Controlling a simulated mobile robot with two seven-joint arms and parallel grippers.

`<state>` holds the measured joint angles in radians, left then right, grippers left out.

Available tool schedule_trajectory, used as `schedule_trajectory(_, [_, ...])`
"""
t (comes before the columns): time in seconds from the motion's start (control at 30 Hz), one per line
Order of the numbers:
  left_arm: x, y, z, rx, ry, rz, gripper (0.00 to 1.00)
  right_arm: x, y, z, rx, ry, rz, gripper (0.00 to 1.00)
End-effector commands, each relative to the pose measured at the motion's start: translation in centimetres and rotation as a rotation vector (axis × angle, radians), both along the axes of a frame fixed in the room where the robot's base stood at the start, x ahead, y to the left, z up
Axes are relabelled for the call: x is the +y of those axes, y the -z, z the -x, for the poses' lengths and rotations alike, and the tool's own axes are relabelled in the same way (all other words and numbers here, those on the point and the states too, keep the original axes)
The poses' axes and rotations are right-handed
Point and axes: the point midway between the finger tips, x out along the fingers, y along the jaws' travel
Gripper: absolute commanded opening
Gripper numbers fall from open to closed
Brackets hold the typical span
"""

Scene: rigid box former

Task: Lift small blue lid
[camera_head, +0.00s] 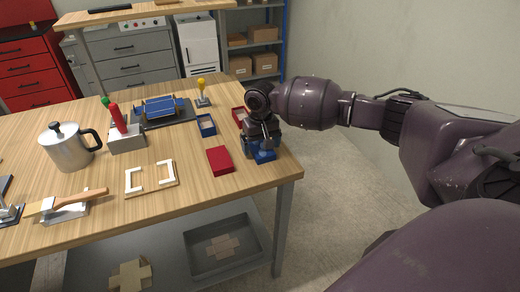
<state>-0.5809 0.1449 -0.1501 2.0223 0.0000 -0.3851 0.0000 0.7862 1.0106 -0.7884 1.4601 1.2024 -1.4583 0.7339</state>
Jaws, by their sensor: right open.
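The small blue lid (264,156) lies near the right edge of the wooden table, partly hidden by my right gripper. My right gripper (262,146) points down just above the lid with its jaws open. Whether its fingers touch the lid cannot be told. My left gripper is not in view.
A red lid (219,160) lies left of the blue one. An open blue box (206,125) and a red box (239,115) stand behind. A white-cornered wooden frame (151,178), a metal pot (66,149) and a red-handled tool (116,118) stand further left.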

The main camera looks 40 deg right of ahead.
Motion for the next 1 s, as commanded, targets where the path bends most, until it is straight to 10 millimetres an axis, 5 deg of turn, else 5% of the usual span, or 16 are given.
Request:
schedule_trajectory(0.23, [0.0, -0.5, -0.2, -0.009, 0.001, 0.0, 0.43, 0.0, 0.3, 0.0, -0.001, 0.0, 0.0, 0.94])
schedule_trajectory(0.6, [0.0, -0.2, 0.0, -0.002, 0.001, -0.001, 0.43, 0.0, 0.2, 0.0, -0.001, 0.0, 0.0, 0.41])
schedule_trajectory(1.0, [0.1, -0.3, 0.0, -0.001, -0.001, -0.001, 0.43, 0.0, -1.3, -0.1, -0.004, -0.001, -0.001, 0.4])
